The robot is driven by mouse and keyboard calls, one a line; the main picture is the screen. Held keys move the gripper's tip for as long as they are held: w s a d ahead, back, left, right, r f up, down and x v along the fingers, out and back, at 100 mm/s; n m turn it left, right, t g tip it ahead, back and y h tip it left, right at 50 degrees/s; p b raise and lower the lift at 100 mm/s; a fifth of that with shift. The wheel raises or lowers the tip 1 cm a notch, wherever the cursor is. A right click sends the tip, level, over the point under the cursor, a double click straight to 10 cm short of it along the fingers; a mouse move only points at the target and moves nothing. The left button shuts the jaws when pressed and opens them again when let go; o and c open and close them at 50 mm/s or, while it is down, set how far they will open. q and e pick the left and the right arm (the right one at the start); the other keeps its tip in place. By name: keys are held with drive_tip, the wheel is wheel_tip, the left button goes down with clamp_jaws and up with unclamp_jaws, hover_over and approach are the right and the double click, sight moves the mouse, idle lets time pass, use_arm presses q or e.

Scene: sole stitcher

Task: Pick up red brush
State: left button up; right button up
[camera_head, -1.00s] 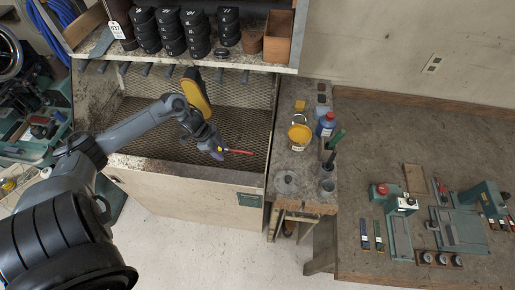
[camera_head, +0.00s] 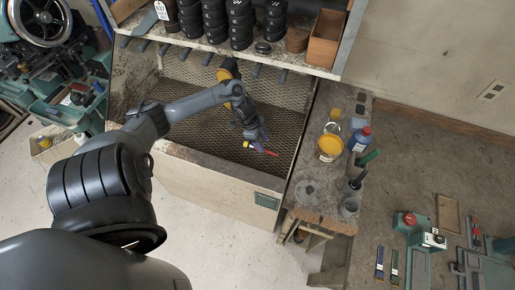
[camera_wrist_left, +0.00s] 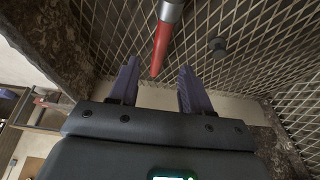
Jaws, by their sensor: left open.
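The red brush (camera_head: 265,152) is a thin red stick shape in the mesh-lined bin (camera_head: 205,116), near its front edge. My left gripper (camera_head: 255,143) is right at the brush and hides part of it in the head view. In the left wrist view, the red handle with a grey metal part (camera_wrist_left: 163,42) points down between the purple fingers of the left gripper (camera_wrist_left: 158,68). The fingers stand apart, with gaps on both sides of the handle's tip. My right gripper is in neither view.
A shelf with black rolls (camera_head: 240,24) stands above the bin. To the right, a narrow bench holds a yellow pot (camera_head: 330,147), a blue bottle (camera_head: 360,140) and a grey cup (camera_head: 349,207). A workbench (camera_head: 420,165) with small machines lies farther right.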

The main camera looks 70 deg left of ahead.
sight(267, 151)
use_arm(q)
drive_tip(key=shift+d+x, duration=0.2)
drive_tip(key=shift+x, duration=1.9)
drive_tip(key=shift+r, duration=0.1)
clamp_jaws()
